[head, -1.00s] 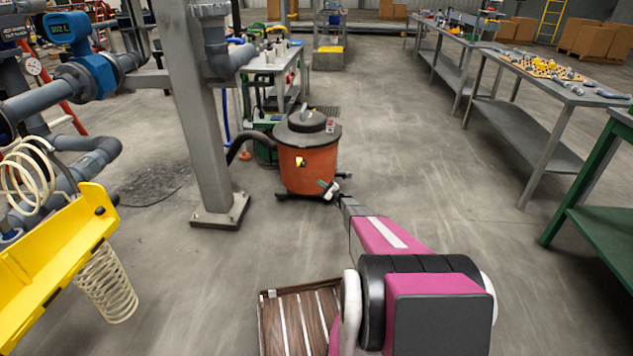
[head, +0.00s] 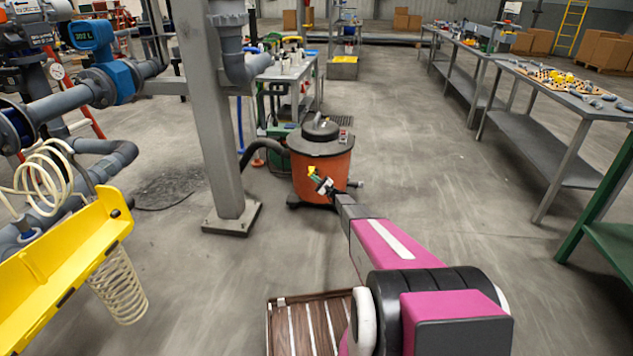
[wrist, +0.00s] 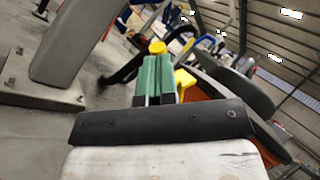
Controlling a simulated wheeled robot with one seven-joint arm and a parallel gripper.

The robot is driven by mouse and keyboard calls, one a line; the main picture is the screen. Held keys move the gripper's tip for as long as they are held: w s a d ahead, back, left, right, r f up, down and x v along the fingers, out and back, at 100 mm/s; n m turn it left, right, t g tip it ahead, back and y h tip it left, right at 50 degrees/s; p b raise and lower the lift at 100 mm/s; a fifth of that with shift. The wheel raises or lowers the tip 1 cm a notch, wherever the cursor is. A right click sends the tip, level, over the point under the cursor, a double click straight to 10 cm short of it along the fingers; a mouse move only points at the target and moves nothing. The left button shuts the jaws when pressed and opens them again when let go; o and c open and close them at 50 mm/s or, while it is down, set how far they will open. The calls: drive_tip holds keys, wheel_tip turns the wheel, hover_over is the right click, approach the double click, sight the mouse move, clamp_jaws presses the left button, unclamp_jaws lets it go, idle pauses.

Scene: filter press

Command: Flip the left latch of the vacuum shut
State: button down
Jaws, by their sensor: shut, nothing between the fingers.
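The vacuum (head: 325,172) is an orange drum with a dark lid, standing on the floor ahead. A yellow latch (head: 312,172) shows on its near side, partly behind my gripper. My gripper (head: 321,182) is in front of the drum, beside the latch in this view. In the wrist view my gripper's green fingers (wrist: 157,78) are together with nothing held. The yellow latch (wrist: 184,82) shows just right of them, against the orange drum (wrist: 205,86). A rounded yellow piece (wrist: 157,47) shows beyond the fingertips. I cannot tell whether my gripper touches the latch.
A grey post (head: 212,120) stands left of the vacuum, with the dark hose (head: 262,150) between them. A yellow tray (head: 70,255) is at the near left. A slatted crate (head: 308,325) is low in front. Benches (head: 560,120) line the right; the floor between is clear.

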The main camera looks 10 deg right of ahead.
drive_tip(key=shift+r, duration=0.15)
drive_tip(key=w+d+r+m+t+h, duration=0.1)
drive_tip(key=w+d+r+m+h, duration=0.1)
drive_tip(key=w+r+m+h, duration=0.4)
wheel_tip(320, 180, up, 2)
drive_tip(key=w+m, duration=0.2)
drive_tip(key=m, duration=0.3)
drive_tip(key=shift+w+d+r+t+h, duration=0.2)
drive_tip(key=shift+w+d+t+h, duration=0.1)
drive_tip(key=shift+d, duration=0.1)
drive_tip(key=v, duration=1.4)
drive_tip(key=shift+f, duration=0.1)
drive_tip(key=shift+a, duration=0.1)
